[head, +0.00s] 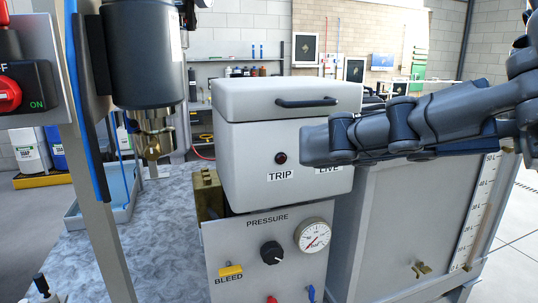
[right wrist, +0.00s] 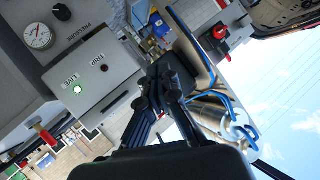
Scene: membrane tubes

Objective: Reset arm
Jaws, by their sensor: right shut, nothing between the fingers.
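My right arm comes in from the right in the head view. Its dark gripper (head: 314,146) is shut and empty, held in front of the right side of the white control box (head: 235,150). It covers part of the box face above the LIVE label. Whether it touches the box cannot be told. The shut gripper also shows in the right wrist view (right wrist: 162,78), beside the box (right wrist: 85,88). My left gripper is not in view.
The box has a dark handle (head: 306,102) and a dark red TRIP lamp (head: 281,158). The green LIVE lamp (right wrist: 77,90) is lit. Below is a pressure panel with a gauge (head: 312,236) and knob (head: 271,254). A grey tank (head: 410,215) stands right.

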